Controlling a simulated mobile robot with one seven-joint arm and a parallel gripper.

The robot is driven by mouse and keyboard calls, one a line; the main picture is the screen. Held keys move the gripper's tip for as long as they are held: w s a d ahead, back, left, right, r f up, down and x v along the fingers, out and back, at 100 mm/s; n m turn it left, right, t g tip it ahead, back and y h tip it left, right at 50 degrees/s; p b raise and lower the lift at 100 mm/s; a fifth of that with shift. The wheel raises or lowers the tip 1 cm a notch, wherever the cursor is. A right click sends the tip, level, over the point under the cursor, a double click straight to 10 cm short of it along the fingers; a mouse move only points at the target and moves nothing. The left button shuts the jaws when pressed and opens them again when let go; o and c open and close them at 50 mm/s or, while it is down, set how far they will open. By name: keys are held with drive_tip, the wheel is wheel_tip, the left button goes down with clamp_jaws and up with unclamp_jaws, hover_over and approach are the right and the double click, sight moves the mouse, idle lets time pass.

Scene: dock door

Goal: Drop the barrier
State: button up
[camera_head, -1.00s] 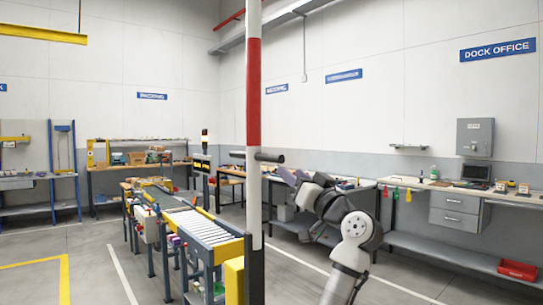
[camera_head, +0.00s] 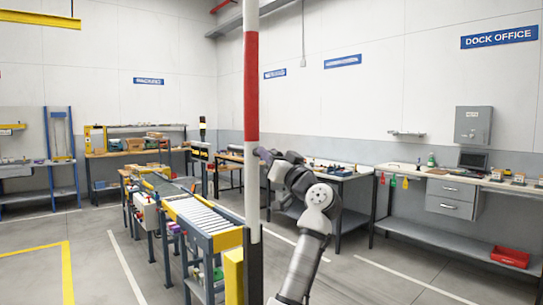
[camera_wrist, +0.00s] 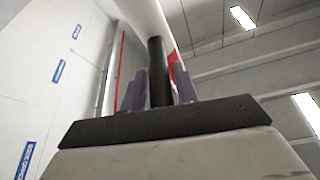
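The barrier is a red-and-white pole (camera_head: 251,85) standing upright in the middle of the head view. Its upper end is out of the frame. A black handle bar (camera_wrist: 157,70) sticks out from the pole, which crosses the top of the wrist view. My gripper (camera_head: 265,156) is right beside the pole at the height of the red band's lower end. In the wrist view its two purple fingers (camera_wrist: 159,92) stand on either side of the handle, with no clear gap, so it looks shut on the handle. The handle is mostly hidden in the head view.
A roller conveyor (camera_head: 205,220) with a yellow post (camera_head: 233,275) is just left of the pole. A workbench (camera_head: 340,172) and a wall counter (camera_head: 450,180) with a red bin (camera_head: 510,257) are to the right. Open floor (camera_head: 400,270) lies at the right front.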

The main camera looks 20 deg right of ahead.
clamp_jaws()
drive_tip(key=shift+a+f, duration=0.1)
drive_tip(key=s+a+f+n+g+y+b, duration=0.15)
drive_tip(key=s+a+f+n+b, duration=0.35)
drive_tip(key=a, duration=0.5)
drive_tip(key=s+a+f+n+g+y+b, duration=0.1)
drive_tip(key=s+a+f+n+y+b, duration=0.25)
drive_tip(key=a+b, duration=0.5)
drive_tip(key=s+a+f+n+g+y+b, duration=0.1)
drive_tip(key=s+a+f+n+b, duration=0.1)
drive_tip(key=a+f+n+b, duration=0.6)
drive_tip(key=s+a+f+n+g+b, duration=0.2)
drive_tip(key=a+f+b, duration=0.4)
drive_tip(key=f, duration=0.7)
drive_tip(key=s+a+f+n+g+b, duration=0.2)
drive_tip(key=a+f+n+b, duration=0.3)
drive_tip(key=f, duration=0.8)
drive_tip(key=shift+a+y+b, duration=0.4)
drive_tip(key=shift+a+b, duration=0.45)
drive_tip(key=shift+a, duration=0.15)
